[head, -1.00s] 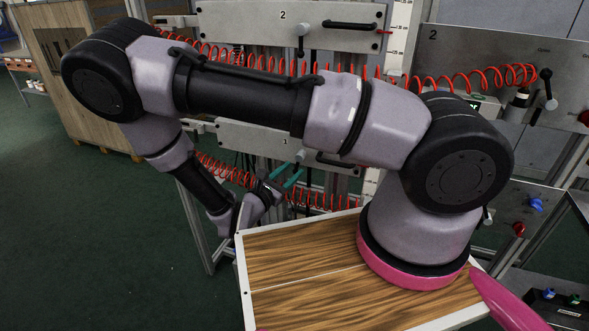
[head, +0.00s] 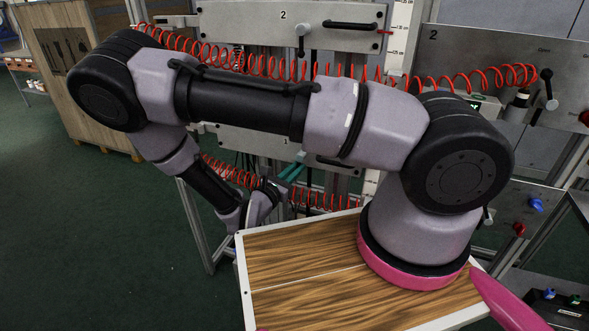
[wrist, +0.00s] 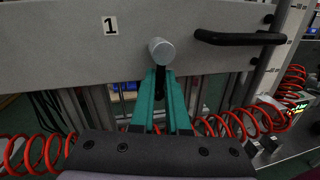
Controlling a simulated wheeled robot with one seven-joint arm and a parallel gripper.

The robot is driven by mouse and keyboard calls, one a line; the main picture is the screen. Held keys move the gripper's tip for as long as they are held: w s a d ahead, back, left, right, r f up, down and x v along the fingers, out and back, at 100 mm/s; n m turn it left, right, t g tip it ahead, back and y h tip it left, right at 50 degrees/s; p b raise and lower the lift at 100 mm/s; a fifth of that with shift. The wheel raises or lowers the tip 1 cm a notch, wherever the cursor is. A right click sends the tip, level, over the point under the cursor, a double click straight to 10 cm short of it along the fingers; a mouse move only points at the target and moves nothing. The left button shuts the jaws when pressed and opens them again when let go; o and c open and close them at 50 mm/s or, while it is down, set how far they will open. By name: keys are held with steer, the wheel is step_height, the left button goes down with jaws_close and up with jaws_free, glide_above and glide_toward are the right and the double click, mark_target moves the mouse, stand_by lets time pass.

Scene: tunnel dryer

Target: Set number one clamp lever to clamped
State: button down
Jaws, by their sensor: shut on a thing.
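The number one plate (wrist: 120,40) is a grey panel marked 1, seen close in the wrist view. Its clamp lever (wrist: 160,50) has a round grey hub at the plate's lower edge, and its dark handle points down towards me. My gripper (wrist: 160,85) has teal fingers and is shut on the handle just below the hub. In the head view, my gripper (head: 292,173) is small beside the lever, and my arm covers much of the number one plate.
A black bar handle (wrist: 240,38) is right of the lever. Red coiled hoses (wrist: 245,122) run below the plate. A second plate marked 2 (head: 250,25) with its own lever (head: 302,38) is above. Metal frame posts stand close around.

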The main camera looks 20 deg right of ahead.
steer(key=shift+s+d+n, duration=0.1)
steer(key=shift+s+n, duration=0.05)
steer(key=shift+n, duration=0.55)
steer(key=c, duration=0.9)
jaws_free()
steer(key=v, duration=1)
steer(key=shift+s+a+f, duration=0.2)
steer(key=shift+s+a, duration=0.05)
steer(key=shift+a, duration=0.05)
